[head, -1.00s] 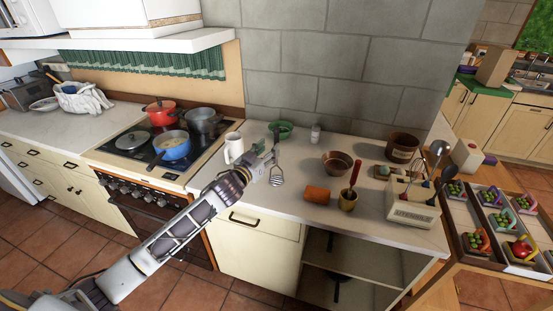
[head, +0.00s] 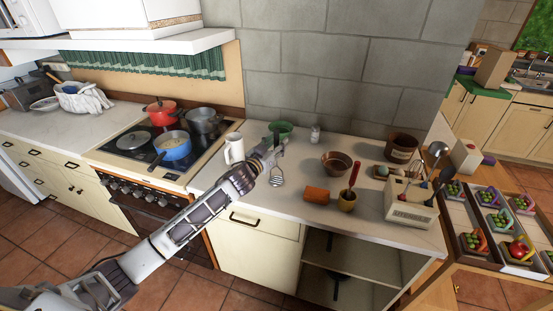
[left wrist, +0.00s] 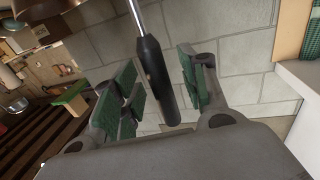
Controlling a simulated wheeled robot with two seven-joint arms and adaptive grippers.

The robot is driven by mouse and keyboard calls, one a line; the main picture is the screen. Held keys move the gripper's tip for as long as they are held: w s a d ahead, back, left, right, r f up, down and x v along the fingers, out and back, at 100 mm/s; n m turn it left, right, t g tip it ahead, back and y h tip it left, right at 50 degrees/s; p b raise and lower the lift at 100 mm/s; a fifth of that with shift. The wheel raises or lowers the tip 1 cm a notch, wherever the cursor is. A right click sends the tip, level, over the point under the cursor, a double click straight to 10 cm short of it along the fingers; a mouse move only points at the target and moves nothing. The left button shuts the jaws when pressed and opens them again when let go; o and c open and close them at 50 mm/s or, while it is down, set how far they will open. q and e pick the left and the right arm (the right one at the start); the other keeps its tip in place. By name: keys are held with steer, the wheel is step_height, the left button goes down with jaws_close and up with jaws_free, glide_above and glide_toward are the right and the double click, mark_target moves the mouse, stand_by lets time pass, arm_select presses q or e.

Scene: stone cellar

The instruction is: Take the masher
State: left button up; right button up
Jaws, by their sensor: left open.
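The masher (head: 277,180) is on the counter in front of the grey block wall, with its wavy metal head low and its handle upward. My left gripper (head: 272,150) is at its upper part and hides most of the handle in the head view. In the left wrist view the masher's black handle (left wrist: 153,80) and metal shaft show between the open, green-padded fingers of my left gripper (left wrist: 160,85). A gap shows between the handle and the right-hand pad; contact with the left-hand pads is unclear. My right gripper is not in view.
A white mug (head: 234,149) and a green bowl (head: 281,131) stand close to my left gripper. The stove holds a blue pan (head: 173,146).

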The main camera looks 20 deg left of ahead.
arm_select(q)
steer(key=shift+w, duration=0.1)
stand_by(0.4)
jaws_close()
